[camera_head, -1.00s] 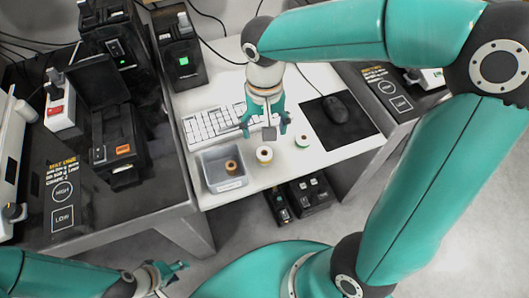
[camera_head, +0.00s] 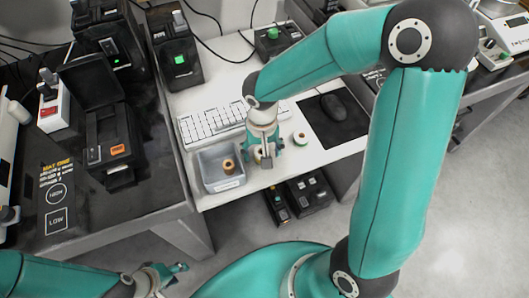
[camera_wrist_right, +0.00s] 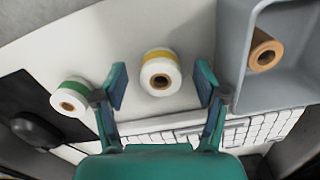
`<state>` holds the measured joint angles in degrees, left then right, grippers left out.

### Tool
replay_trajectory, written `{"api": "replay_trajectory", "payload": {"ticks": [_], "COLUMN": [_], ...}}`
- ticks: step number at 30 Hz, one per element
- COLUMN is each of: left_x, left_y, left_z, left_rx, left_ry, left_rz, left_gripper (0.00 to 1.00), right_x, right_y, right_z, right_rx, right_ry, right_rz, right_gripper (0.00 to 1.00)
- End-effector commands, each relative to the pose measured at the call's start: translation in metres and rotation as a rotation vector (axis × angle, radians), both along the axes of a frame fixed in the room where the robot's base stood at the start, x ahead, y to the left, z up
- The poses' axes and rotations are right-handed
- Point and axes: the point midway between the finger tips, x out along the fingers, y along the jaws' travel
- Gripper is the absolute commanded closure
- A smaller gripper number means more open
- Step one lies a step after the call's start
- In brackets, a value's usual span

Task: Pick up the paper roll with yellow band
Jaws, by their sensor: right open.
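The paper roll with the yellow band (camera_wrist_right: 160,72) stands on the white table, between the two spread fingertips of my right gripper (camera_wrist_right: 162,82) in the right wrist view. A gap shows on each side of it. In the head view the roll (camera_head: 257,154) is partly hidden by my right gripper (camera_head: 264,150), which is open right over it. My left gripper (camera_head: 170,272) is at the lower left, away from the tables; its finger opening is too small to judge.
A roll with a green band (camera_wrist_right: 70,98) stands close beside one right finger. A grey bin (camera_head: 221,184) holding a brown roll (camera_head: 228,166) is on the other side. The keyboard (camera_head: 212,124) lies behind; a mouse (camera_head: 333,106) rests on a black pad.

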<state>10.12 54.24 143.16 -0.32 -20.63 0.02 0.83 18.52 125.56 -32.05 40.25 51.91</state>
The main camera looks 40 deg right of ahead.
Motion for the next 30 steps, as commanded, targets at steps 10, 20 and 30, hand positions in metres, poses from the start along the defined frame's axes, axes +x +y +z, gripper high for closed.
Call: {"api": "replay_trajectory", "payload": {"ticks": [10,20,30], "left_x": [0.0,0.0,-0.0001], "left_y": [0.0,0.0,0.0], "left_z": [0.0001,0.0001,0.0019], "left_rx": [0.0,0.0,0.0], "left_ry": [0.0,0.0,0.0], "left_rz": [0.0,0.0,0.0], "left_gripper": [0.6,0.6,0.6], "right_x": [0.0003,0.0005,0.0012], "right_y": [0.0002,0.0002,0.0001], "right_z": [0.0002,0.0004,0.0094], "right_rx": [0.0,0.0,0.0], "right_ry": [-0.001,-0.001,-0.004], "right_rz": [0.0,0.0,-0.001], "right_gripper": [0.55,0.93,0.93]}}
